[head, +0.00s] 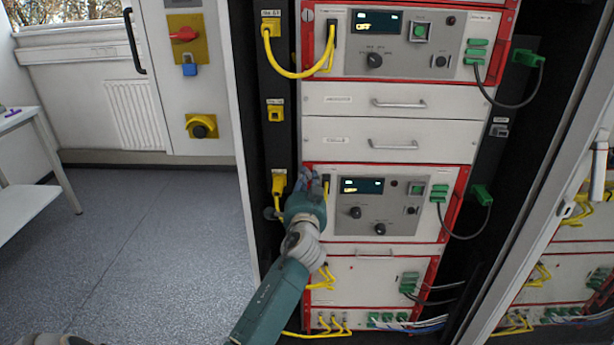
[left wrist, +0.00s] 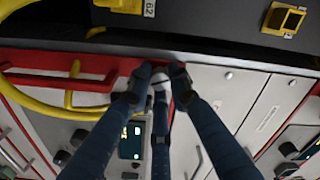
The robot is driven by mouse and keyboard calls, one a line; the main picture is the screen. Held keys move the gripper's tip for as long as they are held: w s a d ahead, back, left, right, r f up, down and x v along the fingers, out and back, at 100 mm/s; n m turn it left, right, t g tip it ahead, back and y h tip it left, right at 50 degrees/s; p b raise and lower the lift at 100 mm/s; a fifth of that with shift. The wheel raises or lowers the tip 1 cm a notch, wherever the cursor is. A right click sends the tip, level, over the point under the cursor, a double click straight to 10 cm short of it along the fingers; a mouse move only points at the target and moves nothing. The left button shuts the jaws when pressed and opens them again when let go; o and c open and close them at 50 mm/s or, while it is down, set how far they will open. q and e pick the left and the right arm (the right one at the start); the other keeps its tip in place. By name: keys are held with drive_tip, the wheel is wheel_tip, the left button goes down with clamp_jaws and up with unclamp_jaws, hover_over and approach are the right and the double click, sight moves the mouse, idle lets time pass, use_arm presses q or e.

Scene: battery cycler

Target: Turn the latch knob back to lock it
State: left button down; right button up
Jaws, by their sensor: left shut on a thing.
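My left gripper (head: 306,182) reaches the upper left corner of the lower red-framed cycler module (head: 402,236) in the head view. In the left wrist view its three dark fingers (left wrist: 160,80) close together around a small pale latch knob (left wrist: 159,77) by the module's red edge. The fingertips touch the knob and cover much of it, so its turned angle cannot be told. In the head view the gripper hides the knob. My right gripper is in neither view.
A yellow cable (left wrist: 66,82) loops close beside the fingers. The lower module's lit display (head: 362,186) and its knobs are right of the gripper. Two drawers (head: 346,101) sit above. A cabinet door (head: 190,75) stands on the left, with open floor (head: 140,250) below it.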

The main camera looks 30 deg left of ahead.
use_arm(q)
drive_tip(key=shift+d+r+m+p, duration=0.15)
drive_tip(key=shift+m+p, duration=0.2)
drive_tip(key=shift+m, duration=0.75)
drive_tip(key=shift+a+r+m+p, duration=0.1)
drive_tip(key=shift+m+p, duration=0.25)
drive_tip(key=shift+m, duration=0.75)
drive_tip(key=shift+d, duration=0.1)
drive_tip(key=c, duration=1.6)
unclamp_jaws()
drive_tip(key=shift+w+f, duration=0.1)
drive_tip(key=shift+f, duration=0.05)
drive_tip(key=v, duration=1.2)
